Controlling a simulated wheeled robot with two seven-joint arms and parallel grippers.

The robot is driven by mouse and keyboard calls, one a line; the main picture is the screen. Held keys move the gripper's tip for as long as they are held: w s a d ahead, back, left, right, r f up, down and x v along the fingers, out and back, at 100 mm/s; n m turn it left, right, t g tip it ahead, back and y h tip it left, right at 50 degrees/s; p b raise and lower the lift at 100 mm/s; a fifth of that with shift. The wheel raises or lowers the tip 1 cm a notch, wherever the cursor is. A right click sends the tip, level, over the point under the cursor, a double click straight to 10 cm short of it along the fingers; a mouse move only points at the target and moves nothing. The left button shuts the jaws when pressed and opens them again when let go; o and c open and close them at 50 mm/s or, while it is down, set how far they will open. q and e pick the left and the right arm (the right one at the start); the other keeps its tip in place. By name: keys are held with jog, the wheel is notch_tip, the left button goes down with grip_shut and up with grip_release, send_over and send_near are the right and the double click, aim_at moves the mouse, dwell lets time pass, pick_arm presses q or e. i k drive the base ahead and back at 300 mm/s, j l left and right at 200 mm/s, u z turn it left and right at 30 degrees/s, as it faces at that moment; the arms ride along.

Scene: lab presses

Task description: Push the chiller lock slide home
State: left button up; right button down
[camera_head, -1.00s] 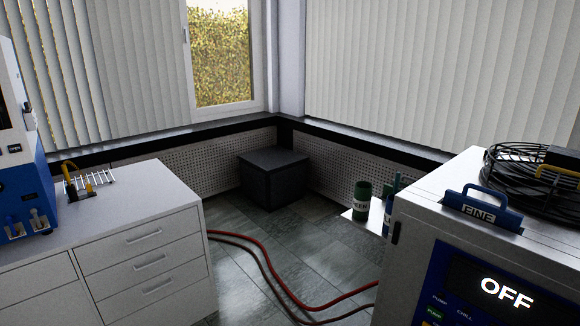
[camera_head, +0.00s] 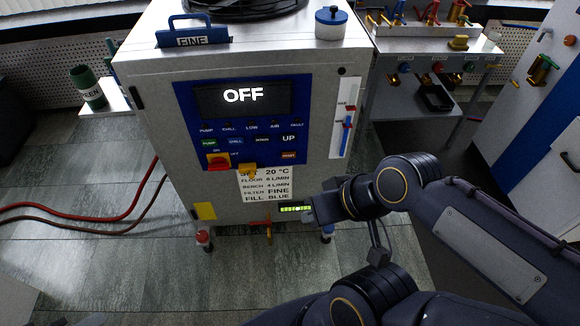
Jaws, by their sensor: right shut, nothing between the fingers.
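The chiller (camera_head: 150,130) is a white box with a blue front panel and a lit display (camera_head: 243,95) reading OFF. Below the display are a red and yellow rotary switch (camera_head: 217,161) and a small orange-yellow piece (camera_head: 248,168) beside it. That small piece may be the lock slide; I cannot tell for sure, nor how far it is pushed in. My right gripper (camera_head: 310,211) is shut and empty, low in front of the chiller, below and right of these parts and apart from them. My left gripper is not in view.
A yellow label (camera_head: 205,211) and a brass-coloured tap (camera_head: 268,230) are low on the chiller's front. A bench with valves (camera_head: 425,48) stands behind at right.

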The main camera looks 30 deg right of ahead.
aim_at(244, 168)
jog(key=z, duration=0.65)
jog(key=i+j+z, duration=0.2)
jog(key=i, duration=0.65)
jog(key=l, duration=0.05)
